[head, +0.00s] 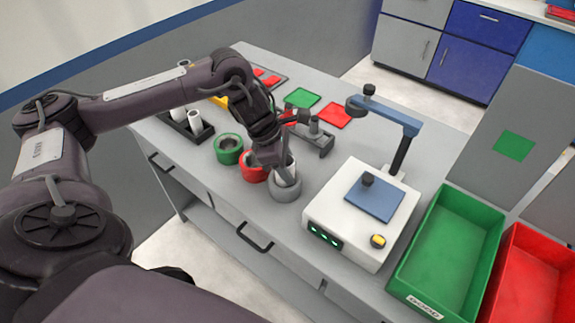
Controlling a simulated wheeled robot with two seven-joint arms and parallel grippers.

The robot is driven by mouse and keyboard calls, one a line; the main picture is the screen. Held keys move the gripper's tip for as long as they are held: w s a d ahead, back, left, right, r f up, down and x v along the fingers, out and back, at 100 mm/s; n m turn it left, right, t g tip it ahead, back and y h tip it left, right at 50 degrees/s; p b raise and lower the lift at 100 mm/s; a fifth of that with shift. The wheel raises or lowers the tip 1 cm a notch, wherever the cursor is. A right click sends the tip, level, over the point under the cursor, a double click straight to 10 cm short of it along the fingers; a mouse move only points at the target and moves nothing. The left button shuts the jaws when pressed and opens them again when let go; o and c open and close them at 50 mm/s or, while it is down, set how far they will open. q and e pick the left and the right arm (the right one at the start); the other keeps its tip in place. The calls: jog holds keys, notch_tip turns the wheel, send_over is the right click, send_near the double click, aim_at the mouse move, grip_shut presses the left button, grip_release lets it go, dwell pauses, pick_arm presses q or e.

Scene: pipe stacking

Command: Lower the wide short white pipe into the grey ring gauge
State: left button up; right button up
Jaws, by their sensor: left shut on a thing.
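The grey ring gauge (286,193) stands near the front edge of the grey bench, left of the white machine. My left gripper (286,170) points down right above the ring, its fingers close over the opening. It is shut on the wide short white pipe (291,172), of which only a small part shows between the fingers and the ring's rim. The pipe's lower end is hidden, so I cannot tell how deep it sits in the ring. My right gripper is not in view.
A red ring (250,170) and a green ring (228,150) stand to the left. A black rack (190,136) holds white pipes. The white machine (335,230) with its blue arm stands close on the right, then a green bin (447,245) and a red bin (530,280).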

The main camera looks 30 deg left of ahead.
pick_arm(q)
jog(key=o, duration=1.1)
jog(key=shift+c, duration=0.2)
jog(key=v, duration=0.7)
jog(key=shift+a+r+b, duration=0.15)
jog(key=shift+r+b, duration=0.2)
jog(key=shift+b, duration=0.05)
jog(key=shift+s+f, duration=0.1)
jog(key=shift+s, duration=0.05)
